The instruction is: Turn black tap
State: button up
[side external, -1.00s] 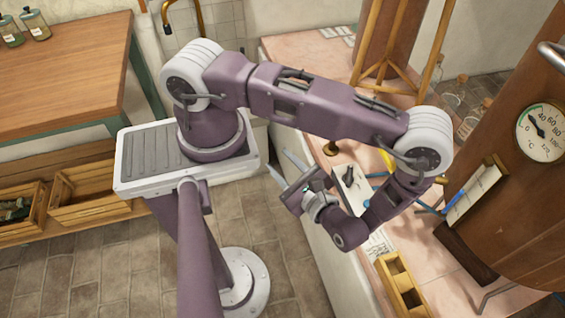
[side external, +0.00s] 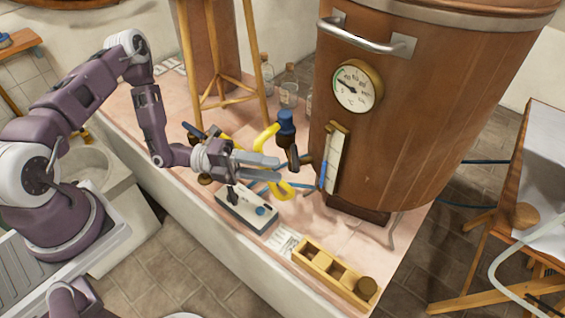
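My gripper (side external: 279,171) reaches in from the left above the bench. Its two grey fingers are apart, pointing right, with nothing seen between them. A black handle (side external: 293,158), which looks like the black tap, hangs just right of the fingertips, below a dark blue fitting (side external: 286,122) and near a yellow pipe (side external: 266,137). A small gap seems to separate fingers and handle, but depth is hard to judge. The fingers hide part of the yellow pipe. A white box (side external: 240,212) below the gripper bears a small black lever (side external: 232,195) and a blue knob (side external: 261,210).
A large copper-brown vessel (side external: 430,120) with a dial (side external: 357,86) stands close on the right. A wooden stand (side external: 222,90) and glass bottles (side external: 289,92) are behind. A wooden compartment box (side external: 335,272) sits at the bench's front right.

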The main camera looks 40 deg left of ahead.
aim_at(295, 161)
jog(key=w+d, duration=0.1)
jog(key=w+d+n+t+y, duration=0.1)
jog(key=w, duration=0.1)
jog(key=w+d+n, duration=0.1)
jog(key=w, duration=0.1)
jog(key=shift+w+d+f, duration=0.2)
jog(key=shift+d+f, duration=0.05)
jog(key=shift+f, duration=0.1)
jog(key=shift+t+y, duration=0.3)
jog(key=shift+t, duration=0.1)
grip_shut()
